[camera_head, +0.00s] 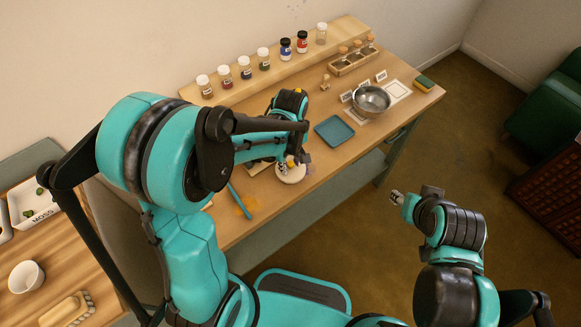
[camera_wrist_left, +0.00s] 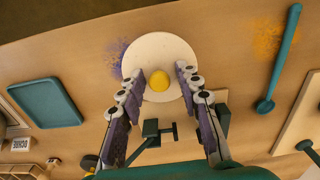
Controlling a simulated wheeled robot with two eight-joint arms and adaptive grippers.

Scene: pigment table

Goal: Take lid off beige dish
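The beige dish's round pale lid (camera_head: 291,176) with a yellow knob (camera_wrist_left: 158,81) sits near the table's front edge. In the left wrist view, the lid (camera_wrist_left: 155,48) is seen from above and the dish beneath is hidden. My left gripper (camera_wrist_left: 161,72) is open over it, one finger on each side of the knob, with gaps between. In the head view, the left gripper (camera_head: 294,162) is partly hidden by its own arm. My right gripper (camera_head: 397,198) is over the floor, right of the table, too small to tell open or shut.
A teal tray (camera_head: 334,131) and a metal bowl (camera_head: 371,100) stand to the right. A teal spoon (camera_wrist_left: 277,60) lies by orange powder (camera_wrist_left: 267,38). Purple powder (camera_wrist_left: 116,60) lies beside the lid. A shelf with several jars (camera_head: 264,59) lines the back.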

